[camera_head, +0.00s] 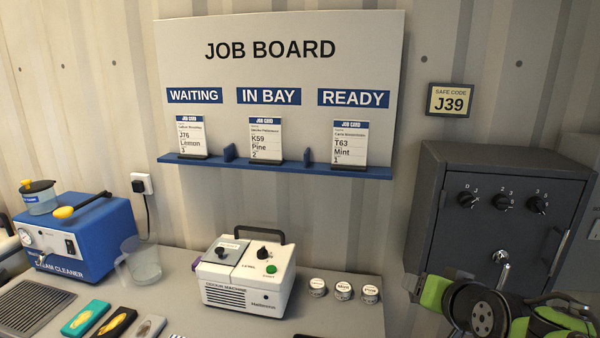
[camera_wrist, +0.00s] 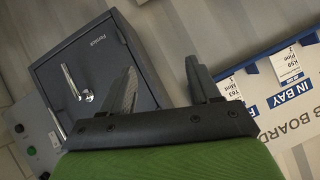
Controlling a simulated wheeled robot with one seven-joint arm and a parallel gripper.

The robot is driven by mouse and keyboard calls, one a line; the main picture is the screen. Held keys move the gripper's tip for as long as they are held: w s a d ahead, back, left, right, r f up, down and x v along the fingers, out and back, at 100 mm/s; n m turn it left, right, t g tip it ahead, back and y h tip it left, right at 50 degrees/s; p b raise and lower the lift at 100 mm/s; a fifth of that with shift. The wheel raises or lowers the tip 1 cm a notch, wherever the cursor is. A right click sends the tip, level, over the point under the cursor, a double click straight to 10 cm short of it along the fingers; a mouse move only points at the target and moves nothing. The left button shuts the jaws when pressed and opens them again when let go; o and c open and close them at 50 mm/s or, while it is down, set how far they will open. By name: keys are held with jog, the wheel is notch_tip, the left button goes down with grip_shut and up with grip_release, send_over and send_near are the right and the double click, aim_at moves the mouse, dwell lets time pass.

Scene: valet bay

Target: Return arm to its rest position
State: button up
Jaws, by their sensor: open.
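My gripper (camera_wrist: 163,90) shows in the wrist view with its two dark fingers spread apart and nothing between them. In the head view, green and black parts of my arm show at the lower right, in front of the grey safe (camera_head: 480,240); the fingertips cannot be made out there. The safe also shows in the wrist view (camera_wrist: 100,65), tilted, to the left of and beyond the fingers, with a bright handle. The job board (camera_wrist: 268,110) shows at the right of the wrist view.
A grey bench (camera_head: 200,310) carries a blue steam cleaner (camera_head: 85,235), a clear cup (camera_head: 142,262), a white ozone machine (camera_head: 248,278) and three small round tins (camera_head: 343,290). The job board (camera_head: 280,70) on the wall holds three cards. A safe code sign (camera_head: 451,100) hangs above the safe.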

jog(key=s+a+f+n+g, duration=0.2)
jog(key=s+a, duration=0.3)
jog(key=s, duration=0.5)
jog(key=s+a+f+n+g, duration=0.3)
jog(key=s+a, duration=0.3)
jog(key=s, duration=0.5)
jog(key=shift+s+a+f+g+y, duration=0.2)
jog(key=shift+f+g+y, duration=0.2)
jog(key=shift+f, duration=0.15)
jog(key=shift+d, duration=0.1)
